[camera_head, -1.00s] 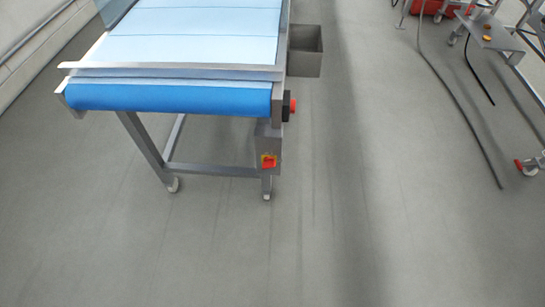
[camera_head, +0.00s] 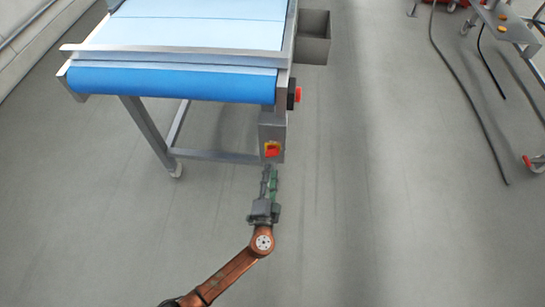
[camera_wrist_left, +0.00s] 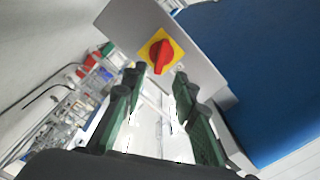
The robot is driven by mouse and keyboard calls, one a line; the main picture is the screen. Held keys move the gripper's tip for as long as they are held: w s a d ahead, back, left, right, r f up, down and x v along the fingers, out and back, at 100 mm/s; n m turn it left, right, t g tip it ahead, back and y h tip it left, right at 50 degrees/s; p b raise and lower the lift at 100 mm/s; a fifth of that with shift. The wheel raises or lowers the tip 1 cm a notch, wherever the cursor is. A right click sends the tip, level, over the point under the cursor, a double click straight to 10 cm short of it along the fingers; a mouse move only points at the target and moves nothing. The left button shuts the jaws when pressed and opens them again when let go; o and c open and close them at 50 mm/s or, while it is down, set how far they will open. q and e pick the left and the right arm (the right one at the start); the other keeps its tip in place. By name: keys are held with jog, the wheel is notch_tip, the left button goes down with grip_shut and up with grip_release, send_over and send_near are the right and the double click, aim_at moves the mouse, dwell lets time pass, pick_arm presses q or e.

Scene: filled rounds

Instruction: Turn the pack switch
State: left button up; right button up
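The pack switch (camera_head: 272,150) is a red rotary knob on a yellow plate, set on a grey box (camera_head: 271,128) at the conveyor's right front leg. In the left wrist view the red knob (camera_wrist_left: 161,56) sits at an angle on its yellow plate, just beyond the fingertips. My left gripper (camera_head: 270,169) is just below and in front of the switch in the head view. In the left wrist view its two green fingers (camera_wrist_left: 159,82) are apart with nothing between them, and they do not appear to touch the knob. My right gripper is not in view.
The conveyor with its blue belt (camera_head: 172,85) stands above and left of the switch. A red-and-black button (camera_head: 296,95) juts from its right side, near a grey bin (camera_head: 312,38). A wheeled frame (camera_head: 508,28) and a dark cable (camera_head: 468,110) are at right. The middle floor is clear.

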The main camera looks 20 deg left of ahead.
aim_at(272, 152)
pick_arm(q)
jog(key=b+x, duration=0.1)
jog(key=x, duration=0.6)
jog(key=shift+w+b, duration=0.25)
jog(key=shift+b, duration=0.1)
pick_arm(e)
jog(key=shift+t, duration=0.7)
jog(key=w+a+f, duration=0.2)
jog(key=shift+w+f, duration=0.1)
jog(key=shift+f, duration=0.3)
pick_arm(q)
jog(key=shift+a, duration=0.1)
jog(key=shift+c, duration=0.4)
grip_shut()
